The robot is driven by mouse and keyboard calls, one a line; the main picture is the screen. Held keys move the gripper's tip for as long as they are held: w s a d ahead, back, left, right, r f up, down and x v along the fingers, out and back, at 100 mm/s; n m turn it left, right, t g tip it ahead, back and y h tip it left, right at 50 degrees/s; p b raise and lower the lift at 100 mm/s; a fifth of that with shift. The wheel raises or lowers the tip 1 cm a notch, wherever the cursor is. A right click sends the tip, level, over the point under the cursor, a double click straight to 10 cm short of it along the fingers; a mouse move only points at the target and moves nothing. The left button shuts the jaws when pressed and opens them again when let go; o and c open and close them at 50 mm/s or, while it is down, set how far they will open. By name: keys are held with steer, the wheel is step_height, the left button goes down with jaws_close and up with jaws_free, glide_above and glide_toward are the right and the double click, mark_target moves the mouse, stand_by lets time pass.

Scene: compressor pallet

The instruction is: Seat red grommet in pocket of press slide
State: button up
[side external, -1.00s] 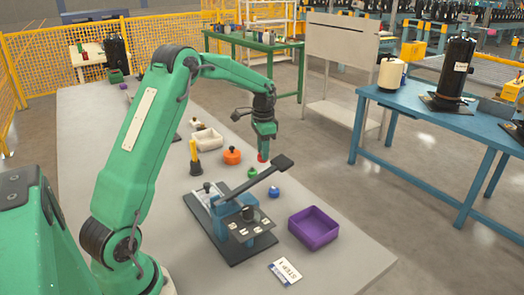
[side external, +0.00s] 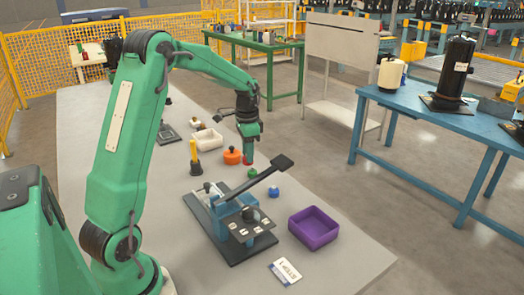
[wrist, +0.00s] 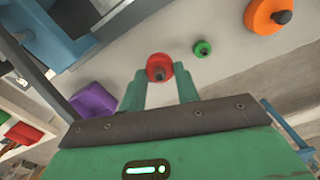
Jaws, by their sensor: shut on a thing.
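The red grommet (wrist: 159,67) is between the two green fingertips of my gripper (wrist: 160,85) in the wrist view. In the side external view the grommet (side external: 247,161) shows just under my gripper (side external: 248,150), which is shut on it and holds it above the table beside the orange part. The press (side external: 235,222), with a blue body, black lever and dark base, stands on the table nearer the camera. Its slide is the pale strip (side external: 207,188) at the far left end of the base; I cannot make out the pocket.
A green grommet (side external: 253,173) and a blue one (side external: 273,191) lie near the press lever (side external: 268,174). An orange part (side external: 232,156), a yellow-and-black tool (side external: 195,160) and a white bin (side external: 207,141) stand behind. A purple bin (side external: 313,228) and a card (side external: 285,271) are at front right.

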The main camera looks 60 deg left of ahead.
steer(key=s+d, duration=0.3)
steer(key=s, duration=1)
steer(key=shift+w+d+f, duration=0.1)
steer(key=shift+w+f, duration=0.05)
steer(key=shift+f, duration=2.25)
steer(key=shift+w+d+f, duration=0.1)
steer(key=shift+f, duration=2.25)
steer(key=shift+f, duration=0.15)
steer(key=o, duration=1)
step_height(320, 180, up, 12)
steer(key=shift+r, duration=0.2)
